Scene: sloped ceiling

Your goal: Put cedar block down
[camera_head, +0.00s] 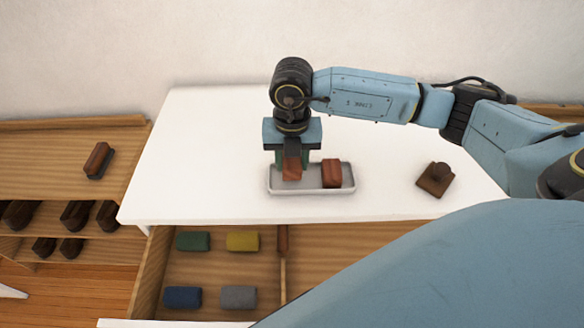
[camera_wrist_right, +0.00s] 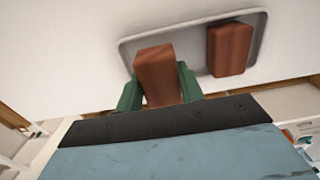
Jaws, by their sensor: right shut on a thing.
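A reddish-brown cedar block (camera_head: 292,168) is between the fingers of my right gripper (camera_head: 292,160), which is shut on it. In the right wrist view the held block (camera_wrist_right: 157,72) sits between the green fingers, over the left part of a light grey tray (camera_wrist_right: 190,72). In the head view the tray (camera_head: 310,190) lies on the white table top. A second reddish-brown block (camera_head: 332,173) lies in the tray's right part. I cannot tell whether the held block touches the tray floor. My left gripper is not in view.
A brown wooden piece with a knob (camera_head: 436,179) lies on the table to the right. Below is an open drawer (camera_head: 210,268) with green, yellow, blue and grey rolls. A shelf (camera_head: 60,165) with shoes and a brush (camera_head: 98,160) stands left. The table's left side is clear.

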